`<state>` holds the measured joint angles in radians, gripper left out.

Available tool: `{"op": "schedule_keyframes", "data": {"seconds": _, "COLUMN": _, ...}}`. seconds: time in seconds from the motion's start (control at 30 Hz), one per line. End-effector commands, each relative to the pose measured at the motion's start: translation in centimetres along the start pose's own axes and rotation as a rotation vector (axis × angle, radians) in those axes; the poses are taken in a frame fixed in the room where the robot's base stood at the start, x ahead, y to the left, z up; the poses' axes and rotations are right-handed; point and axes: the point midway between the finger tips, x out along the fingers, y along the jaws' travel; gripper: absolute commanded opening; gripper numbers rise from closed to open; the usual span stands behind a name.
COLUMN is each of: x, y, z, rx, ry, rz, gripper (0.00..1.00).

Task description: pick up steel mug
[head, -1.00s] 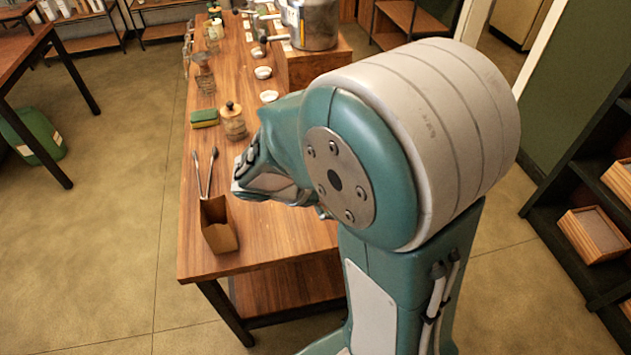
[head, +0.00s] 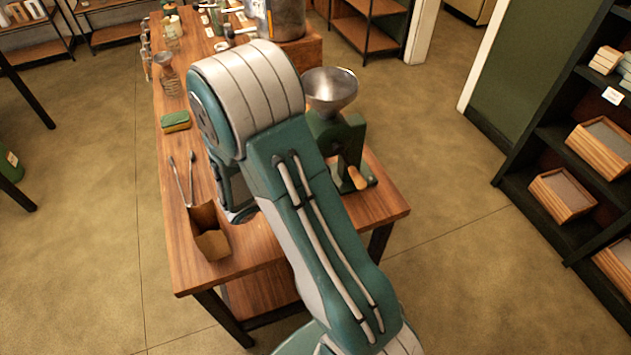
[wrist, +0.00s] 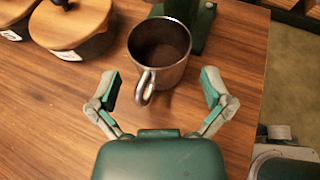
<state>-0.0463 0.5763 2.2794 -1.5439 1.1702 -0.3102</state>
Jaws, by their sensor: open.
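The steel mug (wrist: 160,55) stands upright on the wooden table in the wrist view, its opening facing up and its handle (wrist: 145,88) turned toward my gripper. My gripper (wrist: 158,85) is open, its two fingers spread to the left and right of the handle, with the mug's body just beyond the fingertips. Nothing is held between the fingers. In the head view my own arm covers the mug and the gripper.
A green grinder with a steel funnel (head: 330,90) stands right behind the mug. Lidded wooden-topped pots (wrist: 72,25) are to the left in the wrist view.

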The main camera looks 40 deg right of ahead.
Motion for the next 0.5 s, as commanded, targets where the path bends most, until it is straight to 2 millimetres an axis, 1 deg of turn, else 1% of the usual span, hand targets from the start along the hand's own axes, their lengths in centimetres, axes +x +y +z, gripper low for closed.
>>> {"op": "schedule_keyframes", "data": {"seconds": 0.07, "x": 0.7, "y": 0.0, "z": 0.0, "rx": 0.001, "ry": 0.000, "rz": -0.003, "gripper": 1.00}}
{"op": "schedule_keyframes", "data": {"seconds": 0.3, "x": 4.5, "y": 0.0, "z": 0.0, "rx": 0.000, "ry": 0.003, "rz": -0.004, "gripper": 1.00}}
{"op": "schedule_keyframes", "data": {"seconds": 0.4, "x": 5.3, "y": 0.1, "z": 0.1, "rx": 0.002, "ry": 0.004, "rz": -0.002, "gripper": 1.00}}
{"op": "schedule_keyframes", "data": {"seconds": 0.5, "x": 5.4, "y": 0.1, "z": 0.1, "rx": 0.002, "ry": 0.003, "rz": 0.000, "gripper": 1.00}}
